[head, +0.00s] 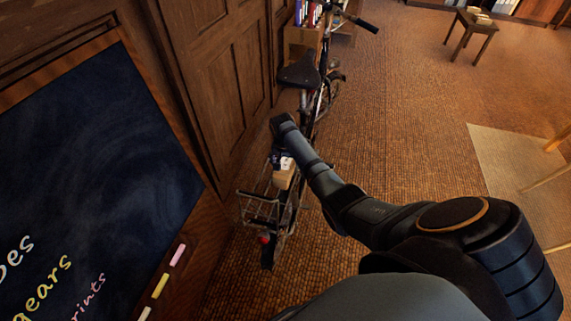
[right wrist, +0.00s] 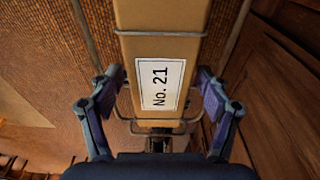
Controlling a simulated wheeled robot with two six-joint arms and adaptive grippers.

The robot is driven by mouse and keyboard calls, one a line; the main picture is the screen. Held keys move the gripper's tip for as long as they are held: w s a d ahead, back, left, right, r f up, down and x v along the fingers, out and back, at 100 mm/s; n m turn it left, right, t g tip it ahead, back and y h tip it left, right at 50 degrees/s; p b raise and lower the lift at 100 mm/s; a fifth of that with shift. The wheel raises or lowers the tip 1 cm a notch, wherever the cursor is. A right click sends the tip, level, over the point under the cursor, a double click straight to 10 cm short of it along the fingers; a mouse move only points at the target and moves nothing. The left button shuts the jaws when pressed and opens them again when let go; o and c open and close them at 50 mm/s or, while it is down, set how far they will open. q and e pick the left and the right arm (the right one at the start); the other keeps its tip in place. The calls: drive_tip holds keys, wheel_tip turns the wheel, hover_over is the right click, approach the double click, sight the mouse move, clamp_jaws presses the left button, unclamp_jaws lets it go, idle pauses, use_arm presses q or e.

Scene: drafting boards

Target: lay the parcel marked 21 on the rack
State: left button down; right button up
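The parcel (right wrist: 177,18) is a long tan box with a white label reading "No. 21". It shows in the head view (head: 284,179), at the rear rack (head: 254,203) of a bicycle. In the right wrist view a thin wire of the rack (right wrist: 160,34) crosses the parcel, and a wire loop shows beyond its end. Its underside is hidden, so contact with the rack cannot be judged. My right gripper (right wrist: 161,88) is over the parcel, fingers spread on either side of the label. The fingers look open, with narrow gaps beside the parcel. My left gripper is not in view.
The bicycle (head: 300,75) stands close along wooden panelling (head: 222,85). A blackboard (head: 90,150) with chalks on its ledge is at the left. A small wooden table (head: 472,24) stands far right. The carpet (head: 400,120) right of the bicycle is clear.

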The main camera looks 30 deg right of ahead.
sight(284, 166)
wheel_tip(284, 166, up, 12)
drive_tip(key=s+a+p, duration=0.1)
drive_tip(key=p, duration=0.1)
drive_tip(key=shift+a, duration=0.2)
drive_tip(key=shift+s, duration=0.1)
idle(0.5)
